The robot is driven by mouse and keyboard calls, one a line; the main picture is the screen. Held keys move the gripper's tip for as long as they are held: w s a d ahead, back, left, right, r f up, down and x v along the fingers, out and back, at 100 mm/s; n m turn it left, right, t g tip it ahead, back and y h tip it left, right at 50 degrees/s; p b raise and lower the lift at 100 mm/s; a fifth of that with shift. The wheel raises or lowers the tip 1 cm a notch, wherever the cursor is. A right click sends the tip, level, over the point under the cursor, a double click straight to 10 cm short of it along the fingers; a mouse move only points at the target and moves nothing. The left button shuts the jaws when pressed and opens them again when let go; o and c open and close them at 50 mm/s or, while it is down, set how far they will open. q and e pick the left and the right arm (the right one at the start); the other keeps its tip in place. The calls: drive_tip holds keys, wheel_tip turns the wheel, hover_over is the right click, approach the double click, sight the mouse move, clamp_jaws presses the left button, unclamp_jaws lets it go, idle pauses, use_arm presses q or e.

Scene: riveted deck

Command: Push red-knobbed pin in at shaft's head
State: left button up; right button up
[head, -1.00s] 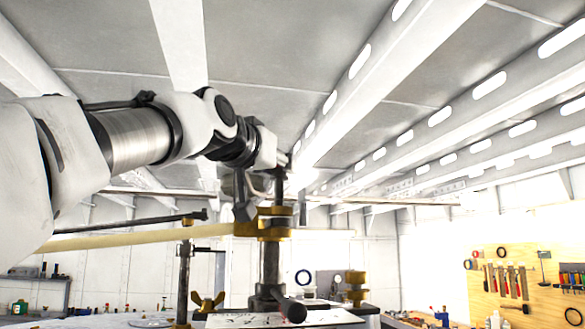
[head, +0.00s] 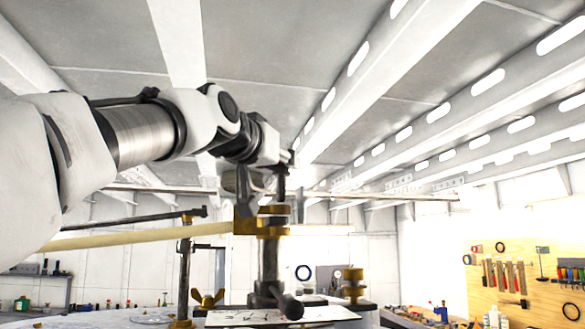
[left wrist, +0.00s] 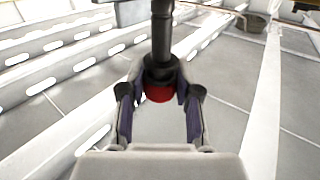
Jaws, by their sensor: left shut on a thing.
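The red knob of the pin (left wrist: 160,93) shows between the two fingers of my left gripper (left wrist: 160,100) in the left wrist view. A dark collar sits just beyond the knob, and a dark round shaft (left wrist: 162,36) runs on in line with it. In the head view my left gripper (head: 262,192) points down at the brass fitting (head: 262,225) on top of the upright dark shaft (head: 269,265). The knob cannot be made out there, and how deep the pin sits is hidden. My right gripper is not in view.
A pale yellow bar (head: 140,236) and a thinner dark rod (head: 130,222) run in from the left near the shaft. A second upright post (head: 184,280) with a brass wing nut (head: 207,299) stands left. A brass knob (head: 353,284) stands right. A tool board is far right.

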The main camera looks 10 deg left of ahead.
sight(278, 193)
use_arm(q)
drive_tip(key=shift+a, duration=0.1)
drive_tip(key=shift+s+a, duration=0.1)
drive_tip(key=shift+s, duration=0.15)
idle(0.4)
drive_tip(key=shift+f+b, duration=0.25)
drive_tip(key=shift+b, duration=0.25)
drive_tip(key=shift+f+b, duration=2.45)
drive_tip(key=shift+b, duration=0.05)
idle(0.3)
drive_tip(key=o, duration=1.2)
drive_tip(key=shift+s+a, duration=0.1)
drive_tip(key=shift+a, duration=0.05)
drive_tip(key=shift+c, duration=0.2)
